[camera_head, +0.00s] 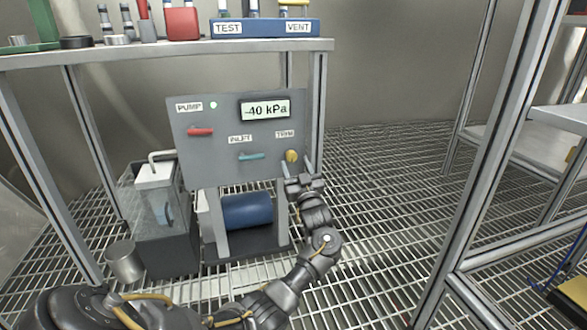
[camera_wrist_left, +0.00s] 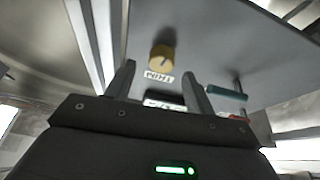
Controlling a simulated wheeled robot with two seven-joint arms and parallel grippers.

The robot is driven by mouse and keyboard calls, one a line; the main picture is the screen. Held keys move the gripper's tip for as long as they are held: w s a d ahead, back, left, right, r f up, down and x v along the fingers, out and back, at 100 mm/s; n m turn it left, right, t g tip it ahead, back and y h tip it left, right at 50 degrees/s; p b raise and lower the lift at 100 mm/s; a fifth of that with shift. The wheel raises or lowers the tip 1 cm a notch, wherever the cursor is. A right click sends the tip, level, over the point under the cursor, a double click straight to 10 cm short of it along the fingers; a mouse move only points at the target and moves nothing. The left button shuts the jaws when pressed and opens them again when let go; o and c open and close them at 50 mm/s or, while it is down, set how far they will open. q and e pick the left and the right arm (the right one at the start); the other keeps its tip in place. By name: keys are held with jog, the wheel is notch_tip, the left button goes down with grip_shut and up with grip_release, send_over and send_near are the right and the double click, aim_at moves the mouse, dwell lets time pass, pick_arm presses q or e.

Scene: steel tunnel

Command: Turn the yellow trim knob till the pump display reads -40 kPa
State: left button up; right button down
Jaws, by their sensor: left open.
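The grey pump panel (camera_head: 222,127) stands on the grating floor under a bench. Its display (camera_head: 265,110) reads -40 kPa. The yellow trim knob (camera_head: 291,156) is at the panel's lower right, under the TRIM label. My left gripper (camera_head: 300,172) is just below and in front of the knob. In the left wrist view the knob (camera_wrist_left: 161,58) lies ahead of the two spread fingers (camera_wrist_left: 158,85), and clear of them. The gripper is open and empty. My right gripper is not in view.
A red lever (camera_head: 200,132) and a teal inlet lever (camera_head: 251,156) are on the same panel, left of the knob. A clear tank (camera_head: 157,200) stands left of it. Metal frame posts (camera_head: 470,180) rise at the right.

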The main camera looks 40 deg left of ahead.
aim_at(291, 156)
pick_arm(q)
jog(key=shift+b+x, duration=0.45)
jog(key=shift+x, duration=0.85)
jog(key=shift+c, duration=0.4)
jog(key=c, duration=0.9)
jog(key=shift+r+p, duration=0.15)
jog(key=shift+p, duration=0.4)
jog(key=shift+a+r+m+p, duration=0.1)
jog(key=shift+m+p, duration=0.4)
jog(key=shift+p, duration=0.5)
jog(key=shift+t, duration=0.3)
jog(key=shift+f, duration=0.25)
